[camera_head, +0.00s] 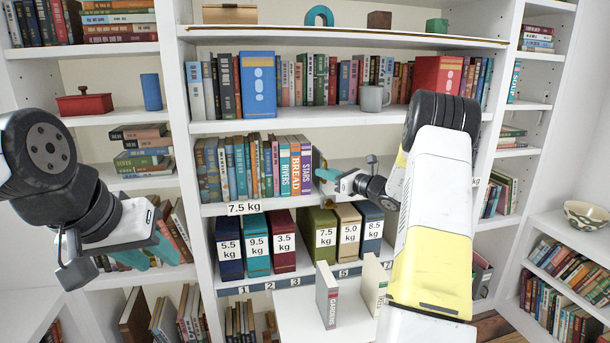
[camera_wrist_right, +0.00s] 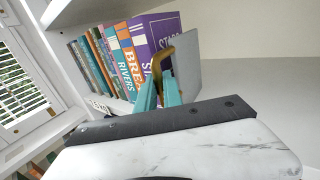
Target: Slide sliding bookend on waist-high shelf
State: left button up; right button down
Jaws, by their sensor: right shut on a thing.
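The bookend shows in the right wrist view as a grey upright plate (camera_wrist_right: 187,62) with a brass-coloured handle (camera_wrist_right: 158,60) beside the purple STARS book. My right gripper (camera_wrist_right: 165,92) has its teal fingers closed on this handle. In the head view, my right gripper (camera_head: 328,175) reaches onto the waist-high shelf (camera_head: 240,209) from the right, at the right end of the book row (camera_head: 250,168). The bookend is partly hidden there by the gripper. My left gripper (camera_head: 150,257) hangs at the left, away from the bookend; its finger gap is unclear.
Weight-labelled binders (camera_head: 283,243) stand on the shelf below. A white surface with two upright books (camera_head: 328,295) stands in front, low down. A grey mug (camera_head: 374,98) is on the shelf above. The wrist view shows bare shelf (camera_wrist_right: 260,85) right of the bookend.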

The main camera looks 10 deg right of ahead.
jog(key=d, duration=1.1)
jog(key=shift+w, duration=0.2)
jog(key=c, duration=1.5)
grip_release()
jog(key=v, duration=0.8)
